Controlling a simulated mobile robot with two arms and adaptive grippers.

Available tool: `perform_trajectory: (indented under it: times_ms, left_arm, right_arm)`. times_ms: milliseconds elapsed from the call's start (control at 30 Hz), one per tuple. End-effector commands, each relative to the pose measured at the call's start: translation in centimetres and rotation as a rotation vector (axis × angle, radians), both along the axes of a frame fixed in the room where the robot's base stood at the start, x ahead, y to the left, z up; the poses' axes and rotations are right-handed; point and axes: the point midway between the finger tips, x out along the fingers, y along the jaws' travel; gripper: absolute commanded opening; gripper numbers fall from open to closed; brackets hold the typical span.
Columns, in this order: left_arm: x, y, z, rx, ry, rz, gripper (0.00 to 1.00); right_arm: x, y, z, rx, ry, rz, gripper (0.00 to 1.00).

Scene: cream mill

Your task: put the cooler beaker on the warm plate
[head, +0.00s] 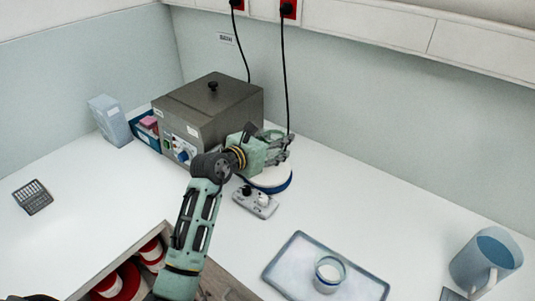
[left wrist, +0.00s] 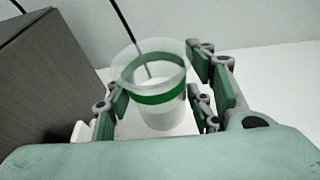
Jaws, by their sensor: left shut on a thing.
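My left gripper (head: 283,148) is shut on a clear beaker with a green band (left wrist: 158,95), which stands between the fingers in the left wrist view. In the head view the fingers mostly hide this beaker. The gripper is over the back of the warm plate (head: 272,183), a round white top with a blue rim. I cannot tell whether the beaker touches the plate. A second beaker (head: 328,272), with a blue band and white contents, stands on the pale tray (head: 285,262). No label shows which beaker is the cooler one. My right gripper is out of view.
A grey metal bath (head: 215,105) stands just left of the gripper; its side also shows in the left wrist view (left wrist: 45,85). A control box (head: 255,201) sits before the plate. A blue jug (head: 487,262) stands at right. The left counter is mostly clear.

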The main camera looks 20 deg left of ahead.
Motion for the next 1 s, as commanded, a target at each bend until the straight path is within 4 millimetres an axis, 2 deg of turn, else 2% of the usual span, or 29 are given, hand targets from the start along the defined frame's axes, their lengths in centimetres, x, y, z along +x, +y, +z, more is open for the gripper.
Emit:
perform_trajectory:
  times_ms: [33,167,500,833,867,1000]
  left_arm:
    - [0.0,0.8,-0.4,0.0,0.0,0.001,0.19]
    - [-0.1,1.8,-1.0,-0.001,-0.002,-0.001,0.19]
    - [-0.2,2.0,-5.0,-0.002,0.0,0.0,0.19]
    - [-0.1,2.0,-5.3,0.0,-0.003,-0.001,0.19]
    - [-0.2,2.0,-5.4,-0.001,-0.002,-0.001,0.5]
    - [-0.1,2.0,-5.3,-0.001,-0.002,-0.001,0.62]
  right_arm:
    - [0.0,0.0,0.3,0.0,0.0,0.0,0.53]
    - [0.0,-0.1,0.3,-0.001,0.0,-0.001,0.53]
    - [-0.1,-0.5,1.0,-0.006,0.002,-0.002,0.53]
    - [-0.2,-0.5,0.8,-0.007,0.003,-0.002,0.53]
    - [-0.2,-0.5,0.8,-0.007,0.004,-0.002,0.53]
    - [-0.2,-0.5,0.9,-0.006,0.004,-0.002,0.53]
